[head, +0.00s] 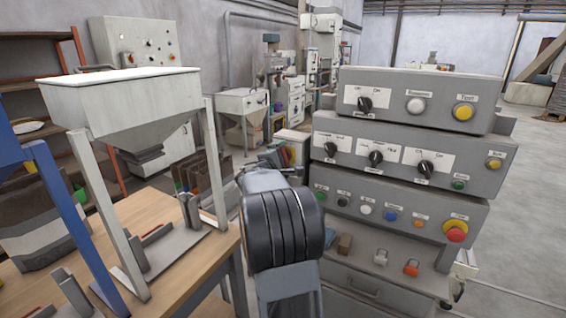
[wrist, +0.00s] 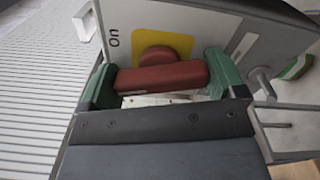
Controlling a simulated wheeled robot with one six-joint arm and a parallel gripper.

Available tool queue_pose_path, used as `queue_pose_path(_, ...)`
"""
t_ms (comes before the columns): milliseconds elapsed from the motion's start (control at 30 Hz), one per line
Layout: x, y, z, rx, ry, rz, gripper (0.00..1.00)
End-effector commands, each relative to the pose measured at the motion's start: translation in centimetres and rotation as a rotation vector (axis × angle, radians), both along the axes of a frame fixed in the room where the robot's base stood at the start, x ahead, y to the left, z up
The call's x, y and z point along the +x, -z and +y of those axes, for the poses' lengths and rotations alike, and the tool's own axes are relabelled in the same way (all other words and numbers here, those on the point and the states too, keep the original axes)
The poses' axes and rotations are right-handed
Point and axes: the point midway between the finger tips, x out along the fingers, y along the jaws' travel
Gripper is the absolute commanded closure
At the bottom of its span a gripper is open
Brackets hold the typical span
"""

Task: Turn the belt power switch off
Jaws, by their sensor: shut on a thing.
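The belt power switch has a red bar handle (wrist: 150,78) with a round red hub in front of a yellow plate (wrist: 185,42). It is on a light grey panel (wrist: 213,25). The word "On" is printed sideways to the left of the yellow plate. The handle lies across the wrist picture, roughly level. My gripper (wrist: 160,74) has its green fingers at both ends of the handle and is shut on it. Any "Off" mark is not seen. In the head view my arm fills the centre, and I cannot make out the gripper or this switch there.
A stepped grey control console (head: 400,150) with knobs and buttons stands right of my arm. A wooden table (head: 195,262) with a hopper (head: 125,100) on a frame stands to the left. A ribbed light surface (wrist: 45,100) lies left of the panel in the wrist view. Open floor (head: 535,200) is at far right.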

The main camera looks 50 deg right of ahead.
Motion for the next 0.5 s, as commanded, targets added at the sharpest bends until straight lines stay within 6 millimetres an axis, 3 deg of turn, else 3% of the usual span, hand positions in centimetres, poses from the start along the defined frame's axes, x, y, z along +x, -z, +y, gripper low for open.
queue_pose_path(500, 0.02, 0.06, 0.02, -0.117, -0.001, 0.478, 0.34)
